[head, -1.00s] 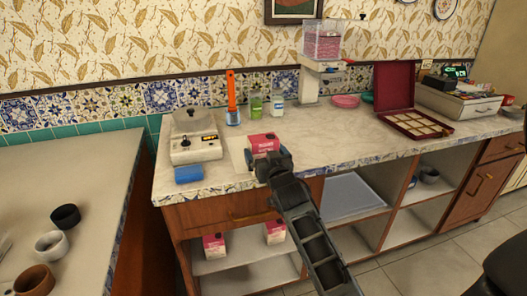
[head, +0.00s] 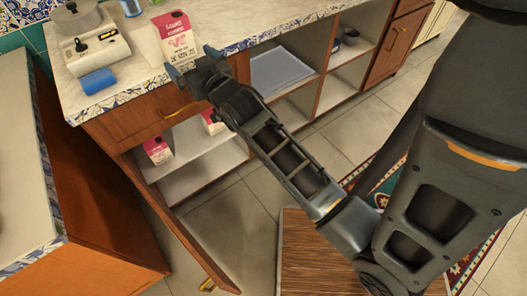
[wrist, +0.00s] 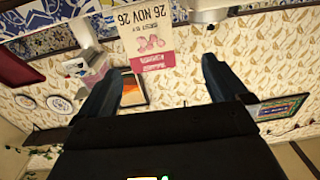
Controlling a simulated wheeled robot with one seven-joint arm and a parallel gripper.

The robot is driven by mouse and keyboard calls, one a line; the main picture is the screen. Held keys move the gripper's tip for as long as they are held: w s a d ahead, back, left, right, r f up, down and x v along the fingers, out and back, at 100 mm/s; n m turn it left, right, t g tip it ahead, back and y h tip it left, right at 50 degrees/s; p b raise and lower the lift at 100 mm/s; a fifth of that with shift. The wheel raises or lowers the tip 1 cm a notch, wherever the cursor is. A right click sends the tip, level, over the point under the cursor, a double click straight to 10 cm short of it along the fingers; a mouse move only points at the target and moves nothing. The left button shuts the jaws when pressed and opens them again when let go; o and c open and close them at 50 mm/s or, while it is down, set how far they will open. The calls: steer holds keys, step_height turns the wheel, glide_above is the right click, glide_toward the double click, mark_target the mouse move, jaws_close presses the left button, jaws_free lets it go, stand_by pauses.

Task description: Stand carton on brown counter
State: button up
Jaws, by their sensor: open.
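A white and pink carton (head: 175,38) stands upright near the front edge of the pale-topped counter (head: 118,84), which has brown wooden fronts. My gripper (head: 192,63) is open, just in front of the carton's lower part at the counter edge. In the wrist view, the carton (wrist: 148,38) appears upside down with date print on its face. It lies ahead of my spread fingers (wrist: 163,65), with nothing visibly held between them. Whether a finger touches the carton cannot be told. Two similar cartons (head: 158,149) (head: 213,122) stand on the shelf below.
A blue roll (head: 98,81) and a white appliance (head: 95,48) stand left of the carton. A brown cabinet door (head: 185,243) hangs open below. A grey tray (head: 280,72) lies in an open shelf. Another counter (head: 22,165) stands at left.

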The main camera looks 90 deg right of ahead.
steer(key=s+a+f+n+t+y, duration=0.1)
steer(key=s+a+f+n+y, duration=0.15)
steer(key=a, duration=0.85)
steer(key=s+a+f+n+t+y, duration=0.15)
steer(key=s+a+y, duration=0.25)
steer(key=a, duration=0.7)
steer(key=s+a+r+n+y, duration=0.3)
steer(key=s+a, duration=0.2)
steer(key=s, duration=0.2)
steer(key=s+a+r+n+y, duration=0.2)
steer(key=s+a+y, duration=0.25)
steer(key=s, duration=0.25)
steer(key=w+d+f+m+h, duration=0.2)
steer(key=w+d+f+h, duration=0.25)
steer(key=w, duration=0.45)
steer(key=m+g+h, duration=0.3)
steer(key=m+h, duration=0.5)
steer(key=h, duration=0.2)
glide_toward(176, 31)
steer(key=x, duration=0.3)
steer(key=p+x, duration=0.1)
steer(key=x, duration=0.5)
steer(key=shift+p, duration=0.4)
steer(key=shift+p+x, duration=0.75)
steer(key=shift+x, duration=2.05)
steer(key=shift+f, duration=0.15)
